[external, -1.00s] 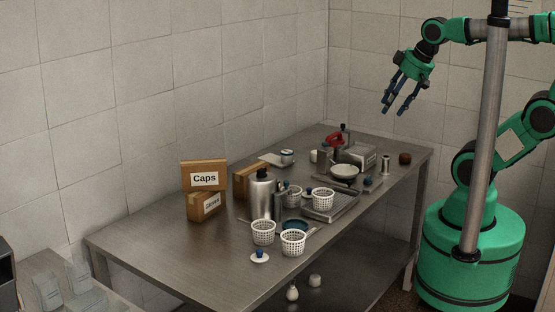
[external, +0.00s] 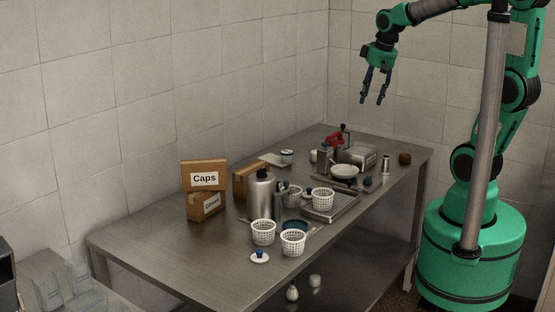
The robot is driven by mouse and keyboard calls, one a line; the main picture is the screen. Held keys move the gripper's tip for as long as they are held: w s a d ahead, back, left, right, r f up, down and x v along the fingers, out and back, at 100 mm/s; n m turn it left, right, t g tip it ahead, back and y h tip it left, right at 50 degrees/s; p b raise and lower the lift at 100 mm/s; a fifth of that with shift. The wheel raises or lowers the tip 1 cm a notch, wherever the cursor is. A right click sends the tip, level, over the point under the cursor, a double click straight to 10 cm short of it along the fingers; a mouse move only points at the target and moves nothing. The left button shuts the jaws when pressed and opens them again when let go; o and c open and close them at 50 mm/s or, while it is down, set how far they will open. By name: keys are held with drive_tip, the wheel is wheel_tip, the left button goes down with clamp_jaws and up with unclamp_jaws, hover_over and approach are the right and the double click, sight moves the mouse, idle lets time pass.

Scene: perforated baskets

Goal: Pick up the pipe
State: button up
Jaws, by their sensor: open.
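A small upright grey metal cylinder (external: 385,164) stands near the right edge of the table, at its far end. It looks like the pipe, but it is too small to be certain. My gripper (external: 372,101) is open and empty, with its fingers pointing down. It hangs well above the far end of the table, and in the picture it is above and slightly left of the cylinder. Nothing is between the fingers.
Around the cylinder on the steel table (external: 160,247) are a white bowl (external: 344,170), a red-handled item (external: 334,140) and a brown round item (external: 405,158). Perforated white baskets (external: 293,243), a steel bottle (external: 262,195) and a Caps box (external: 204,176) stand nearer. The table's near left is clear.

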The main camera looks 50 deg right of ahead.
drive_tip(key=w+d+f+m+g, duration=0.1)
drive_tip(key=w+d+f, duration=0.25)
drive_tip(key=d, duration=0.45)
drive_tip(key=w+d+f+m+g, duration=0.1)
drive_tip(key=w+d+f, duration=0.2)
drive_tip(key=d+f, duration=0.3)
drive_tip(key=m+g+y+p, duration=0.1)
drive_tip(key=m+p, duration=0.1)
hover_over(386, 156)
wheel_tip(386, 156, down, 13)
drive_tip(key=shift+a+r, duration=0.2)
drive_tip(key=shift+a, duration=0.1)
drive_tip(key=shift+f+b, duration=0.7)
drive_tip(key=shift+f, duration=3.55)
drive_tip(key=shift+f, duration=0.15)
drive_tip(key=shift+f+b, duration=0.45)
drive_tip(key=shift+f, duration=2)
drive_tip(key=shift+s, duration=0.1)
drive_tip(key=c, duration=1.1)
